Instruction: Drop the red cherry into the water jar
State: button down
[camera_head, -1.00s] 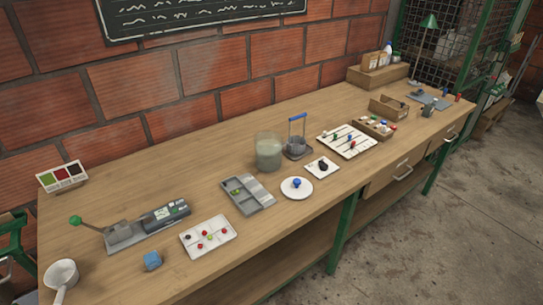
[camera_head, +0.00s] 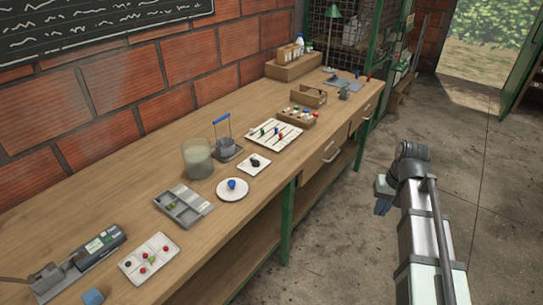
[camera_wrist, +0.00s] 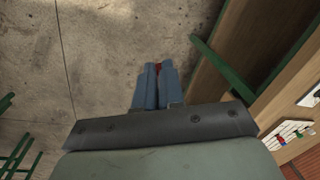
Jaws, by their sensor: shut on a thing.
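My gripper (camera_head: 382,206) is at the right in the head view, over the floor in front of the bench. In the wrist view its blue fingers (camera_wrist: 154,85) are closed on a small red thing, the red cherry (camera_wrist: 158,67), mostly hidden between them. The water jar (camera_head: 197,158) is a cloudy, see-through cylinder standing on the bench, well to the left of my gripper. A white tray (camera_head: 133,279) with several small red, green and dark cherries (camera_head: 144,270) lies near the bench's front edge at lower left.
A grey divided tray (camera_head: 160,202), a white plate (camera_head: 222,194) with a blue piece and a blue-handled holder (camera_head: 228,150) surround the jar. A white board (camera_head: 258,138) with coloured pegs lies farther right. The space between my gripper and the bench is clear.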

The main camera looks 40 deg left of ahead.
jog(key=s+a+r+n, duration=0.1)
jog(key=s+a+n, duration=0.15)
jog(key=a, duration=0.85)
jog(key=s+a+r+n, duration=0.15)
jog(key=s+a, duration=0.25)
jog(key=a, duration=0.7)
notch_tip(320, 180, up, 10)
jog(key=f+m, duration=0.1)
jog(key=m, duration=0.4)
send_over(198, 159)
jog(key=w+a, duration=0.3)
jog(key=f+m, duration=0.1)
jog(key=f, duration=0.1)
jog(key=f+m, duration=0.3)
jog(key=shift+s+d+f+t, duration=0.1)
jog(key=shift+d+f+t, duration=0.2)
jog(key=c, duration=1.2)
grip_release()
